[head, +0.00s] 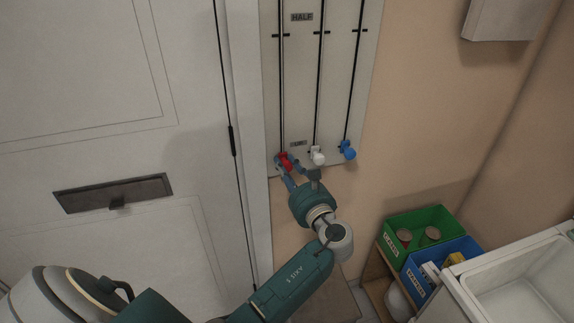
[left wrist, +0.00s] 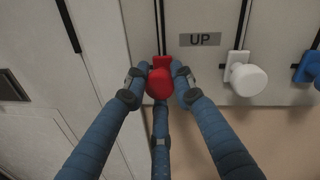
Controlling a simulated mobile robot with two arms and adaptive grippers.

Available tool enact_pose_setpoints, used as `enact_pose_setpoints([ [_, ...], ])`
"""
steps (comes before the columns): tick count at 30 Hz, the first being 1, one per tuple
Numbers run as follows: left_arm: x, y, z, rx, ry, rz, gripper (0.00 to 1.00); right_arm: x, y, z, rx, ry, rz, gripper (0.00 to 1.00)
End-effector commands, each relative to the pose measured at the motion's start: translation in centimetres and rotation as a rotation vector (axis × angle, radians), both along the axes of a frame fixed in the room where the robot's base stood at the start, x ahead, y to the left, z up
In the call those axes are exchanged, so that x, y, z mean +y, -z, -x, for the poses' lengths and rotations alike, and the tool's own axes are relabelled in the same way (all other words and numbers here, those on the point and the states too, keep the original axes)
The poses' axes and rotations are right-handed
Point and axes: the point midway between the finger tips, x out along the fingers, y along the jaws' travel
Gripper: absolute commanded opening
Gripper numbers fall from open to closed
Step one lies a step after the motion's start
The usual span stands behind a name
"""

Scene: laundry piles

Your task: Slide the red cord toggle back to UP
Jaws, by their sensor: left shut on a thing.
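The red cord toggle (head: 284,158) is at the low end of the leftmost black cord on a pale wall board (head: 301,80). My right gripper is not in view.
A white toggle (head: 318,155) and a blue toggle (head: 348,150) hang at about the same height to the right. A HALF label (head: 302,17) is higher up. A pale door (head: 95,60) is at left. A green bin (head: 447,216) and blue bin (head: 465,245) stand lower right.

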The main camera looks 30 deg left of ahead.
Motion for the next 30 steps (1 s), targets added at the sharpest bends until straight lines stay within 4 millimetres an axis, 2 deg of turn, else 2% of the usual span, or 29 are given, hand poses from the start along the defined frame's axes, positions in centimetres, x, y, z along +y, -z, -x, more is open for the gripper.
enact_pose_setpoints([
  [6,0.1,0.3,0.2,0.007,-0.005,0.002,0.00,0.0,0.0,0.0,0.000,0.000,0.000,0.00],
  [7,0.1,0.3,0.2,0.007,-0.005,0.002,0.30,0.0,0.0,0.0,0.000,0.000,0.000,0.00],
  [9,0.1,0.3,0.2,0.006,-0.004,0.002,0.43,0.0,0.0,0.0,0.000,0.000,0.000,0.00],
  [20,-0.4,0.0,0.3,0.002,-0.001,-0.001,0.43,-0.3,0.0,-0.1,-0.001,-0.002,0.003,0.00],
  [25,-2.5,0.1,1.6,0.001,0.001,0.002,0.43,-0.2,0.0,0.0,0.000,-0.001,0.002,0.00],
  [30,-5.6,0.2,3.7,0.003,0.000,0.004,0.43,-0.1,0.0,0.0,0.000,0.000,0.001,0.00],
])
